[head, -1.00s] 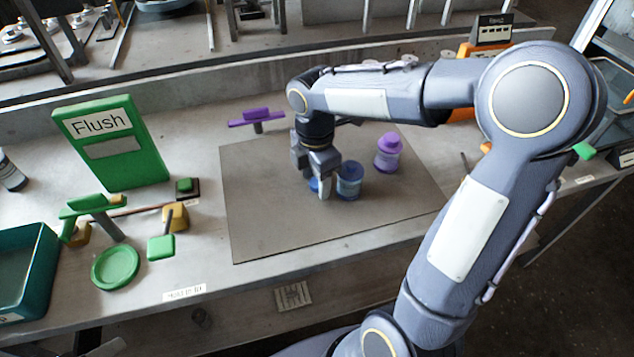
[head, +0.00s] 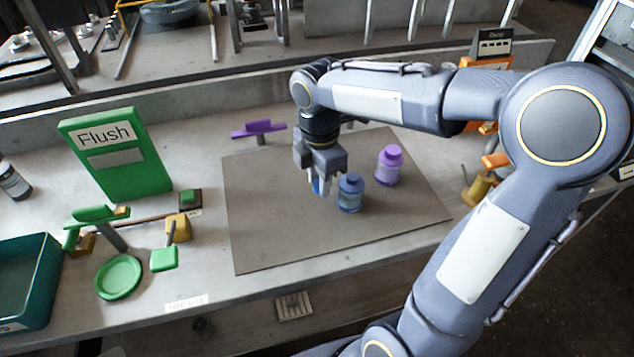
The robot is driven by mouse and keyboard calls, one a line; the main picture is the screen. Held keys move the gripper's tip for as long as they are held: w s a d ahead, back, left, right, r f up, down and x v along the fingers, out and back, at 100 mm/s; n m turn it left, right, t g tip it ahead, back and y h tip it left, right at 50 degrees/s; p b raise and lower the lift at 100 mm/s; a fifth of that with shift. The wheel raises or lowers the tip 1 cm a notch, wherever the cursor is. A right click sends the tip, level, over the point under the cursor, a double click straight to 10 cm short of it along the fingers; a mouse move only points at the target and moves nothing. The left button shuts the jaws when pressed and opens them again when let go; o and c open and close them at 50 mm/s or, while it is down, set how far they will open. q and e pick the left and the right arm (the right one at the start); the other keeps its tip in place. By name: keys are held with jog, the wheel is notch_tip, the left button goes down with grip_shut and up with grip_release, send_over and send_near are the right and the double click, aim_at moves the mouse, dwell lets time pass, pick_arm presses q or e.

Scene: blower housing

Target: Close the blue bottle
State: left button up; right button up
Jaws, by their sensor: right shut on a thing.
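The blue bottle (head: 350,195) stands upright on the grey mat (head: 290,235), with a darker blue top part; I cannot tell whether its mouth is open. My right gripper (head: 323,188) points down just left of the bottle. It is shut on a small bright blue piece (head: 317,187), perhaps the bottle's lid, mostly hidden by the fingers. The gripper and the bottle look very close; I cannot tell whether they touch. My left gripper is out of view.
A purple bottle (head: 388,166) stands right of and behind the blue one. A purple handle (head: 258,130) is behind the mat. Green Flush sign (head: 115,155), green disc (head: 118,277) and teal bin (head: 45,285) stand left. The mat's front left is clear.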

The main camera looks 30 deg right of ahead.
jog(key=s+a+r+p, duration=0.1)
jog(key=s+r, duration=0.7)
jog(key=s, duration=0.5)
jog(key=shift+a+r, duration=0.2)
jog(key=shift+r, duration=0.1)
jog(key=shift+w, duration=0.1)
